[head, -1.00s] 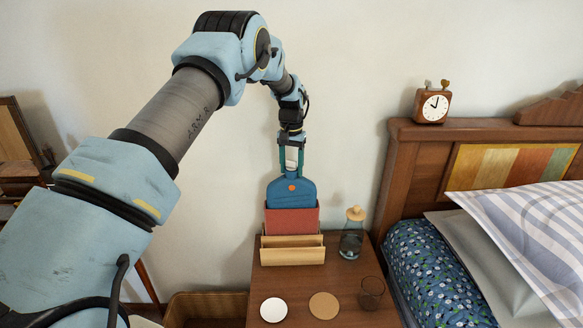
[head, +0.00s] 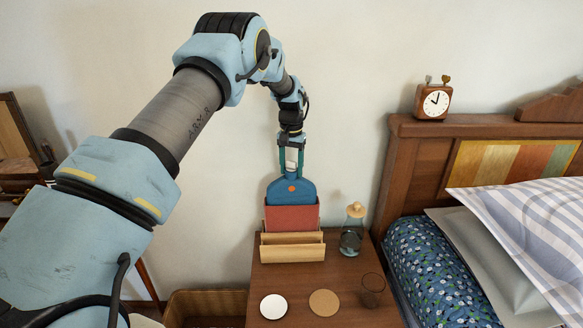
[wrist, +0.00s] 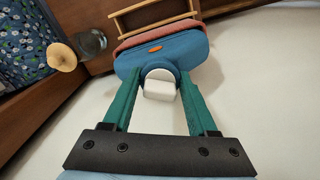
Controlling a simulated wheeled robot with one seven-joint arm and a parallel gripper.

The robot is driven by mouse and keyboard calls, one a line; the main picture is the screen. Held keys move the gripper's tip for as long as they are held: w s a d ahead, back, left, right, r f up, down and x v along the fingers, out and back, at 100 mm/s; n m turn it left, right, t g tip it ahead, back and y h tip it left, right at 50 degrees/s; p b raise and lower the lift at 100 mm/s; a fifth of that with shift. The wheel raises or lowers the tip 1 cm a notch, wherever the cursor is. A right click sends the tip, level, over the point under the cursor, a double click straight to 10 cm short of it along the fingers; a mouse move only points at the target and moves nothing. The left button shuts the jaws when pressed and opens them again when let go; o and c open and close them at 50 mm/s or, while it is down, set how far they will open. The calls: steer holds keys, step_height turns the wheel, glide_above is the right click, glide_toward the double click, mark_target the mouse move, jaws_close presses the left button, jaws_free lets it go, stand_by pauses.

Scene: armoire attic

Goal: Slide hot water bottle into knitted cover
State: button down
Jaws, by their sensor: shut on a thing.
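The blue hot water bottle (head: 291,190) with an orange dot stands upright, neck up. Its lower part is hidden inside or behind the red knitted cover (head: 292,218), which stands in a wooden rack (head: 292,252) on the bedside table. My gripper (head: 291,165) points down from above and is shut on the bottle's neck and white stopper. In the wrist view the bottle (wrist: 165,55) lies just past the green fingers (wrist: 158,95), and the cover's red rim (wrist: 155,35) runs around its far side. How deep the bottle sits is hidden.
A glass carafe with a wooden stopper (head: 353,232) stands right of the rack. A drinking glass (head: 372,290), a cork coaster (head: 323,303) and a white disc (head: 273,307) are in front. The bed headboard (head: 410,185) rises at the right.

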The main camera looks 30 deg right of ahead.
mark_target(292, 180)
steer(key=shift+f+b, duration=1.4)
steer(key=shift+f, duration=1.15)
stand_by(1.5)
steer(key=shift+c, duration=2.1)
jaws_free()
steer(key=o, duration=0.3)
steer(key=shift+o, duration=0.6)
steer(key=shift+f, duration=0.2)
steer(key=shift+r, duration=0.25)
steer(key=shift+r+p, duration=2.25)
steer(key=shift+r, duration=2.1)
